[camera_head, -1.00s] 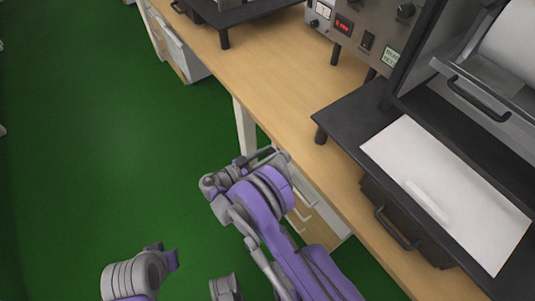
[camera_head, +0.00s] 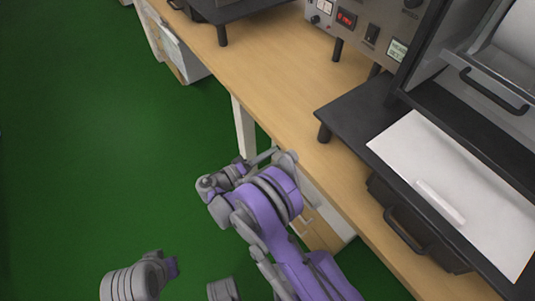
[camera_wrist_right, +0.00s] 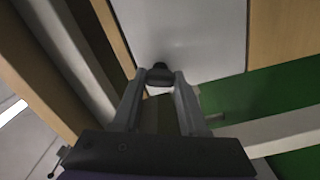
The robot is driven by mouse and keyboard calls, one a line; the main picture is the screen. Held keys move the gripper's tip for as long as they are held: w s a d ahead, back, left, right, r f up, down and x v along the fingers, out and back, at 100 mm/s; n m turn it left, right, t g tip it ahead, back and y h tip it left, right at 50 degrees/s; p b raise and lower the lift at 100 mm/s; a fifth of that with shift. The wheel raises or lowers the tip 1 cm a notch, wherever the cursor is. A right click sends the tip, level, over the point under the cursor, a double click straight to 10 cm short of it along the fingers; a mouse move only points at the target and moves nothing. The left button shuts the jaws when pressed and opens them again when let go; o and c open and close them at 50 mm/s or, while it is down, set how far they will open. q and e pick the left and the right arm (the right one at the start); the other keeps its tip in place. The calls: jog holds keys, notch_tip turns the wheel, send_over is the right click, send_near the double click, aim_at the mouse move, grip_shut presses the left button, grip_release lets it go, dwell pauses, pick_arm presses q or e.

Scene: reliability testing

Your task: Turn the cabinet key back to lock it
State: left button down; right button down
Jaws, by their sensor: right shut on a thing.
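In the right wrist view, a small dark key (camera_wrist_right: 160,72) stands at a pale grey cabinet panel (camera_wrist_right: 205,35) edged with wood. My right gripper (camera_wrist_right: 161,78) is shut on the key, with one finger on each side of it. How far the key is turned cannot be told. In the head view my right gripper (camera_head: 265,156) is at the side of the bench, partly hidden by its own wrist. The under-bench cabinet (camera_head: 318,228) shows behind my right arm, and the key is hidden there.
The wooden bench top (camera_head: 270,80) runs diagonally above the cabinet. A dark machine with a white sheet (camera_head: 455,190) and a black handle (camera_head: 405,232) overhangs at right. A white bench leg (camera_head: 244,128) stands near my right gripper. Green floor (camera_head: 90,130) is open at left.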

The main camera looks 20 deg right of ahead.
jog(key=shift+n+b, duration=0.4)
jog(key=shift+n, duration=1.8)
jog(key=shift+c, duration=2.2)
grip_release()
jog(key=p+v, duration=0.1)
jog(key=v, duration=0.9)
jog(key=shift+a+p, duration=0.3)
jog(key=shift+a, duration=0.1)
jog(key=shift+s, duration=0.15)
